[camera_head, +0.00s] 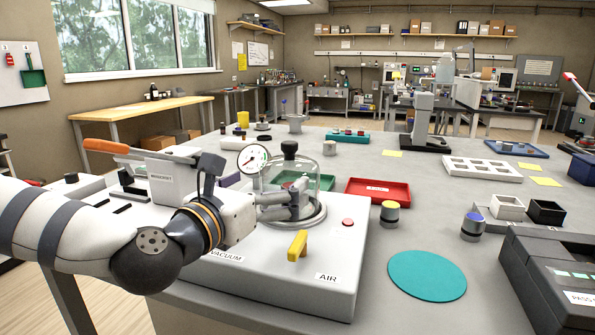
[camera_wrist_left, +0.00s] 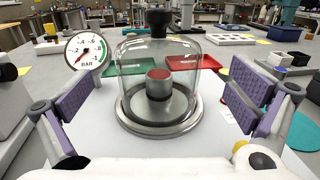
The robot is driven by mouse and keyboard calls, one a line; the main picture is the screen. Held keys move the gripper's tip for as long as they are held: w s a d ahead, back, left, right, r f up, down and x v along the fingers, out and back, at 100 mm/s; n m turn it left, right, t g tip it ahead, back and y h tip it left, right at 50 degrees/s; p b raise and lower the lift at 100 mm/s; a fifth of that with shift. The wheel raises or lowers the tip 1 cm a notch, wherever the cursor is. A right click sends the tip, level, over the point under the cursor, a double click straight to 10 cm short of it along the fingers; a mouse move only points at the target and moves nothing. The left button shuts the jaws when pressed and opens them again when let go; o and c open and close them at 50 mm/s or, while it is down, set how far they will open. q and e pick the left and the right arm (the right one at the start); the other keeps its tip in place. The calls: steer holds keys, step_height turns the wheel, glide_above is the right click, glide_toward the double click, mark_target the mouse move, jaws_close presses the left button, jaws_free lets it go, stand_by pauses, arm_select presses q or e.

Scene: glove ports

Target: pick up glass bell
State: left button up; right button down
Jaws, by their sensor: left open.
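The glass bell (camera_wrist_left: 135,62) is a clear dome with a black knob on top. It stands upright on a round metal ring on the grey vacuum box (camera_head: 290,280). A small grey cylinder with a red top (camera_wrist_left: 158,84) is under it. In the head view the bell (camera_head: 322,182) is partly behind my left gripper (camera_head: 292,207). In the wrist view my left gripper (camera_wrist_left: 165,98) is open. Its purple pads stand apart on either side of the bell's lower part, nearer the camera, with visible gaps. My right gripper is not in view.
A pressure gauge (camera_head: 253,160) stands close on the bell's left. A yellow lever (camera_head: 298,245) and red button (camera_head: 348,222) are on the box. A green tray (camera_wrist_left: 135,57) and red tray (camera_head: 379,190) lie behind. A teal disc (camera_head: 427,275) lies on the right.

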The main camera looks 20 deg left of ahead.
mark_target(291, 167)
arm_select(q)
steer(key=x, duration=0.8)
steer(key=shift+w, duration=0.2)
steer(key=shift+r, duration=0.1)
steer(key=c, duration=1.3)
